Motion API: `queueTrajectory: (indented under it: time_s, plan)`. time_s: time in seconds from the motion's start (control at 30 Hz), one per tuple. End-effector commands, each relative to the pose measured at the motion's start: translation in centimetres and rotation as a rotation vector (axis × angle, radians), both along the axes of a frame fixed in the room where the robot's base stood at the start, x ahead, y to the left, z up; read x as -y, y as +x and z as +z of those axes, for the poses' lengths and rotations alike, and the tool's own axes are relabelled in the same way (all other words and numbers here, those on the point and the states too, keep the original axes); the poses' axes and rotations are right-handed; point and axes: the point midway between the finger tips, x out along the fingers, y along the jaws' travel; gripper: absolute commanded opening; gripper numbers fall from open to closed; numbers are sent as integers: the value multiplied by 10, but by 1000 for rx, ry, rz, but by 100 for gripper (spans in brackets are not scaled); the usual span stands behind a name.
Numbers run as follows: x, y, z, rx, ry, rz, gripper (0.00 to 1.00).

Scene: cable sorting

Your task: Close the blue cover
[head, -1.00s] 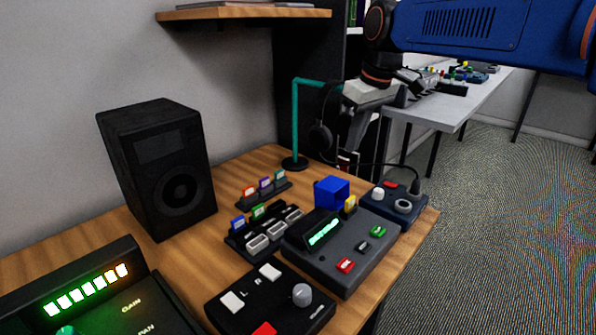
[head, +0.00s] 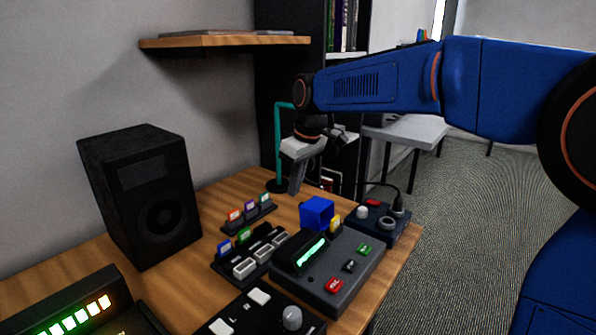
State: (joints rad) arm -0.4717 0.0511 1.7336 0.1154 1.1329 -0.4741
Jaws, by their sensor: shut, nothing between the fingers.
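The blue cover (head: 317,212) is a small box-like cap at the back edge of a dark grey console (head: 345,268). It appears raised, with its hollow side facing right. The console also has a lit green display and red, black and green buttons. My gripper (head: 295,188) is above the table behind the blue cover, up and to its left in the picture, pointing down and apart from it. Its fingers look closed together with nothing between them.
A black speaker (head: 150,195) stands at the left. Cartridge racks (head: 250,250) sit left of the console. A small dark box with a knob (head: 375,214) and cable is behind it at right. A teal stand (head: 278,145) rises near my gripper. A shelf (head: 225,40) hangs above.

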Motion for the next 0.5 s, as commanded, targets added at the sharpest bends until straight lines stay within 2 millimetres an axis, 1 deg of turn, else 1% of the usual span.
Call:
queueTrajectory:
  time_s: [0.03, 0.1, 0.23, 0.37, 0.5]
  plan:
    - [1, -1, -5, 0, 0, 0, 0]
    - [11, -8, -1, 2, 1, -1, 0]
    - [22, -17, 0, 1, 0, -1, 0]
    - [29, -22, 0, 1, 0, -1, 0]
    - [31, -24, 0, 0, 0, 0, 0]
